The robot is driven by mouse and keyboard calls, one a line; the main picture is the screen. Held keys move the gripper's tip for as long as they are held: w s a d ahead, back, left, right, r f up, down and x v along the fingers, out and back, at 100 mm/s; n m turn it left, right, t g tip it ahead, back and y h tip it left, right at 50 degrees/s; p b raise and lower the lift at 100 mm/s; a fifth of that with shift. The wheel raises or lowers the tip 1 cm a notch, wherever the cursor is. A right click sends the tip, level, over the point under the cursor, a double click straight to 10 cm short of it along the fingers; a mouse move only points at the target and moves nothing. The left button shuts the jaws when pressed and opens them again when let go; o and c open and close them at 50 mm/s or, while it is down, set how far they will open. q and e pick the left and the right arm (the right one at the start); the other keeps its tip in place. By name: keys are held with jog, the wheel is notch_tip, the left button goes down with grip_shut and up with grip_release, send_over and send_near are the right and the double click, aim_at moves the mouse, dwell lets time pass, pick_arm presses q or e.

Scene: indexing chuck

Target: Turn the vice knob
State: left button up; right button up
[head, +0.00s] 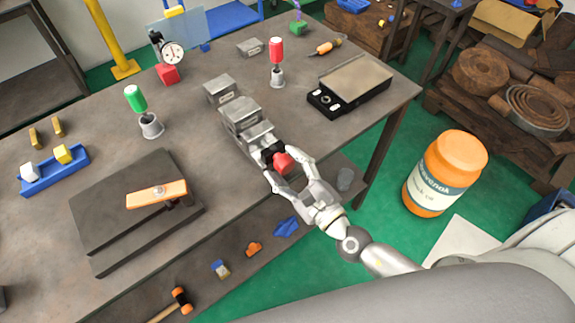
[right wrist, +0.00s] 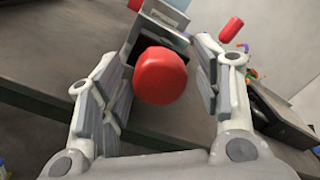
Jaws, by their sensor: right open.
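The vice (head: 243,115) is a grey metal block assembly at the middle of the table, running toward the near edge. Its red knob (head: 284,163) sits at the near end, by the table edge. In the right wrist view the knob (right wrist: 161,75) shows as a rounded red block in front of the vice body (right wrist: 156,32). My right gripper (head: 291,172) is open, with its fingers on either side of the knob. In the right wrist view gaps show between the knob and the fingers of the gripper (right wrist: 160,85). My left gripper is not in view.
A dark plate with an orange-handled part (head: 157,194) lies left on the table (head: 210,205). A red-handled tool (head: 276,55) and a black-framed device (head: 350,85) stand behind the vice. An orange jar (head: 445,172) stands to the right, beyond the table.

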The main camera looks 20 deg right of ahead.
jog(key=v, duration=0.8)
dwell(1.0)
jog(key=s+d+f+m+g+h, duration=0.25)
jog(key=d+f+m, duration=0.35)
jog(key=f, duration=0.5)
jog(key=s+d+f+m+g+h, duration=0.1)
jog(key=d+f+m+g+h, duration=0.15)
jog(key=f+m, duration=0.65)
jog(key=s+d+f+m+g+h, duration=0.25)
jog(key=d+f+m, duration=0.35)
jog(key=f, duration=0.6)
jog(key=s+f+m+g, duration=0.5)
jog(key=s+f+m, duration=0.5)
jog(key=f+m, duration=0.1)
jog(key=s+a+f+m+g, duration=0.2)
jog(key=s+a+f+m, duration=0.1)
jog(key=s+m, duration=0.3)
jog(key=s+a+f+m+g+y, duration=0.1)
jog(key=s+a+f+m+g, duration=0.1)
jog(key=s+a+f+m, duration=0.2)
jog(key=s+m, duration=0.3)
jog(key=shift+s+m, duration=0.2)
jog(key=shift+m, duration=0.1)
jog(key=shift+y, duration=0.25)
